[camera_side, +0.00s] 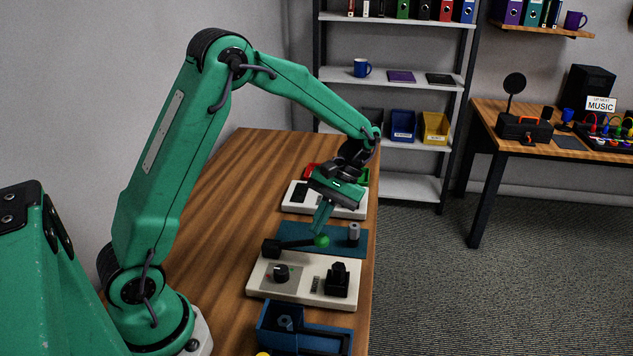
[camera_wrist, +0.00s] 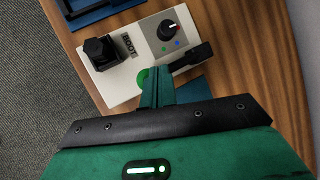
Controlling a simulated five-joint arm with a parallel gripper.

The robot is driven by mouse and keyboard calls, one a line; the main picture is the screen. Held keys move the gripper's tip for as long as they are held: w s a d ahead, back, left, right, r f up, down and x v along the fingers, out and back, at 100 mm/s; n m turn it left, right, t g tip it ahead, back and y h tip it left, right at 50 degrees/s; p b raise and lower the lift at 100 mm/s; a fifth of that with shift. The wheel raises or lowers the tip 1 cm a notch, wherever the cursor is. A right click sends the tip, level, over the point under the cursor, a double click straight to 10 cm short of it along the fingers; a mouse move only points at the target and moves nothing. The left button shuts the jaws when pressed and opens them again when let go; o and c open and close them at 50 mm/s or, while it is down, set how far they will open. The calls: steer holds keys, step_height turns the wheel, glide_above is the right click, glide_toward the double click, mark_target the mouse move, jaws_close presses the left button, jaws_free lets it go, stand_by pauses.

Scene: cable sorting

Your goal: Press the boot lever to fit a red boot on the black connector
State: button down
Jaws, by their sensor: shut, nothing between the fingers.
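The boot station is a cream panel (camera_side: 262,290) with a "BOOT" label (camera_wrist: 129,45), a dark dial (camera_side: 281,273) and a black block-like fixture (camera_side: 338,281). The fixture also shows at upper left in the wrist view (camera_wrist: 101,53). The boot lever (camera_side: 297,244) is a black arm from a black pivot, ending in a green ball (camera_side: 322,241). My gripper (camera_side: 320,219) is shut and empty, its tips just above the ball; contact is unclear. In the wrist view the fingers (camera_wrist: 157,84) partly cover the ball. I cannot identify the black connector or a red boot for sure.
A blue mat (camera_side: 335,238) with a grey cylinder (camera_side: 354,232) lies behind the panel. A blue bin (camera_side: 270,328) stands in front. A second cream panel (camera_side: 345,211) lies farther back, with red and green bins (camera_side: 311,170) behind it. The table's left side is clear.

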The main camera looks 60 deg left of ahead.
mark_target(308, 242)
steer(key=shift+s+a+r, duration=0.1)
steer(key=shift+a+r, duration=0.05)
steer(key=shift+r, duration=0.4)
steer(key=shift+r, duration=0.1)
steer(key=shift+s+a+r, duration=0.15)
steer(key=shift+s+r, duration=0.05)
steer(key=shift+r, duration=0.55)
steer(key=shift+s+a+r, duration=0.15)
steer(key=shift+a+r, duration=0.05)
steer(key=shift+r, duration=0.6)
steer(key=shift+s+a+r, duration=0.15)
steer(key=shift+s+r, duration=0.05)
steer(key=shift+r, duration=0.55)
steer(key=shift+r, duration=0.1)
steer(key=s+d+r+m+t, duration=0.3)
steer(key=s+r+m+t, duration=0.4)
steer(key=s+t, duration=0.5)
steer(key=shift+s+r, duration=0.3)
steer(key=shift+w+r, duration=0.1)
